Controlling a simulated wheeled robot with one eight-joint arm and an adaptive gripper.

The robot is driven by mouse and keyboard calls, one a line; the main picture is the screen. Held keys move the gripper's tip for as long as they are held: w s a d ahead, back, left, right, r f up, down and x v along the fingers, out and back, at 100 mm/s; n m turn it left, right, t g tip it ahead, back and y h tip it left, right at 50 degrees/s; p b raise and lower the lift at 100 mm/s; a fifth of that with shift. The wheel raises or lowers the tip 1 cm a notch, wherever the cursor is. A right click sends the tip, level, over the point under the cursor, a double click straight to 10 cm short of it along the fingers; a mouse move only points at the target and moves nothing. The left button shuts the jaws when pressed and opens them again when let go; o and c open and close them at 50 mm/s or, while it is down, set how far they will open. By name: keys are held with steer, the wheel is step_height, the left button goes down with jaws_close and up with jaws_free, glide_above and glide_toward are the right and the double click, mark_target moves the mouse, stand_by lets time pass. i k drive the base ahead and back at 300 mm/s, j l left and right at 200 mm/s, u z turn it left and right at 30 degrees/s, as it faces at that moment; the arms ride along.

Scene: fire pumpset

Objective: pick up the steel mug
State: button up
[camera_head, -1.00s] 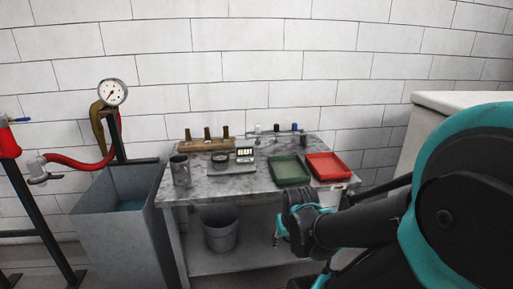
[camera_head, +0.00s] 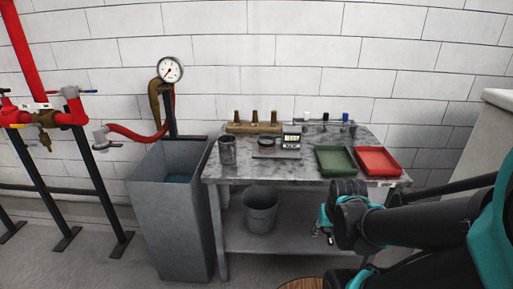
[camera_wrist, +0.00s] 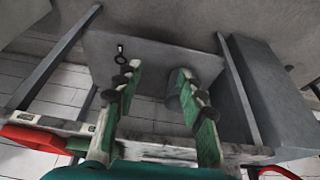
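The steel mug (camera_head: 227,150) is a dark grey cylinder standing upright at the left end of the marble-topped table (camera_head: 222,174). I cannot make it out in the wrist view. In the wrist view my gripper (camera_wrist: 158,70) is open, with its two fingers apart and nothing between them. In the head view my gripper (camera_head: 325,216) is partly hidden by my own arm. It appears in front of the table, below the tabletop in the picture, to the right of the mug and apart from it.
Right of the mug are a scale (camera_head: 277,151), a green tray (camera_head: 336,160) and a red tray (camera_head: 378,161). A bucket (camera_head: 260,209) sits on the lower shelf. A grey bin (camera_head: 168,220) and red piping (camera_head: 70,115) are left.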

mark_target(227, 146)
steer(key=j+u, duration=0.1)
steer(key=j, duration=0.6)
steer(key=j+u, duration=0.15)
steer(key=j, duration=0.6)
steer(key=i+j+u, duration=0.1)
steer(key=j, duration=0.6)
steer(key=i+j+u, duration=0.1)
steer(key=j, duration=0.6)
